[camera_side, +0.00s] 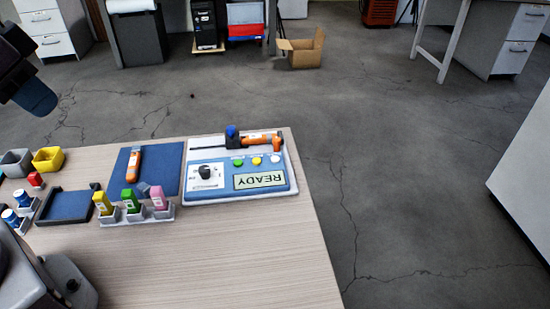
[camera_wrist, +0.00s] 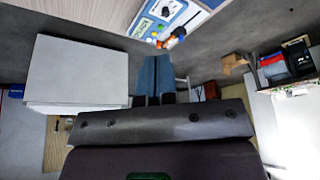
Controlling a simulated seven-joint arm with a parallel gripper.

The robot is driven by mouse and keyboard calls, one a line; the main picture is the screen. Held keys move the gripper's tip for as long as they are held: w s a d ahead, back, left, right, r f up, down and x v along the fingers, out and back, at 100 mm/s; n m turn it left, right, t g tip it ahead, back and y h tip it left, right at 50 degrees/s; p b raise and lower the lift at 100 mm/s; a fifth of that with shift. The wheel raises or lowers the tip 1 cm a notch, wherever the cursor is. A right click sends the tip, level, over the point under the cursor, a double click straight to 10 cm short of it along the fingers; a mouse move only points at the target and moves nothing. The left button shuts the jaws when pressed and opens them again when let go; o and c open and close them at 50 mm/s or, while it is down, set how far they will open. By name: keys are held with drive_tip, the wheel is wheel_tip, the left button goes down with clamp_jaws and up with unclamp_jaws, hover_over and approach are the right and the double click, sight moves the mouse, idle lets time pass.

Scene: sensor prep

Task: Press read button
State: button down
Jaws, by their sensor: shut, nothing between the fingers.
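A white and blue instrument panel (camera_side: 220,192) lies at the right end of the table in the side view. It bears a green button (camera_side: 238,162), a yellow button (camera_side: 256,160) and a white button (camera_side: 275,159) in a row. I cannot read which one is the read button. Below them a display (camera_side: 259,180) reads READY. A black knob (camera_side: 205,172) stands left. My gripper (camera_side: 38,98), with blue fingers, is high at the upper left, well apart from the panel. In the wrist view my gripper (camera_wrist: 155,60) is shut and empty; the panel (camera_wrist: 183,10) shows partly beyond it.
An orange tool (camera_side: 258,139) and a blue holder (camera_side: 232,133) sit along the panel's back edge. Left are a blue mat (camera_side: 160,155) with an orange device (camera_side: 133,163), a rack (camera_side: 152,217) of coloured pieces, and bins (camera_side: 47,160). The table's front (camera_side: 240,260) is clear.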

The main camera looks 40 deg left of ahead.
drive_tip(key=w+d+f+m+g, duration=0.1)
drive_tip(key=w+d+f, duration=0.1)
drive_tip(key=w+f, duration=0.35)
drive_tip(key=w+d+f+m+g, duration=0.1)
drive_tip(key=w+d+f+m, duration=0.15)
drive_tip(key=w, duration=0.65)
drive_tip(key=m+t+h, duration=0.1)
drive_tip(key=m+t, duration=0.6)
hover_over(276, 160)
wheel_tip(276, 160, down, 11)
drive_tip(key=shift+r, duration=0.1)
drive_tip(key=shift+f, duration=4.45)
drive_tip(key=shift+f, duration=0.15)
drive_tip(key=shift+f, duration=0.25)
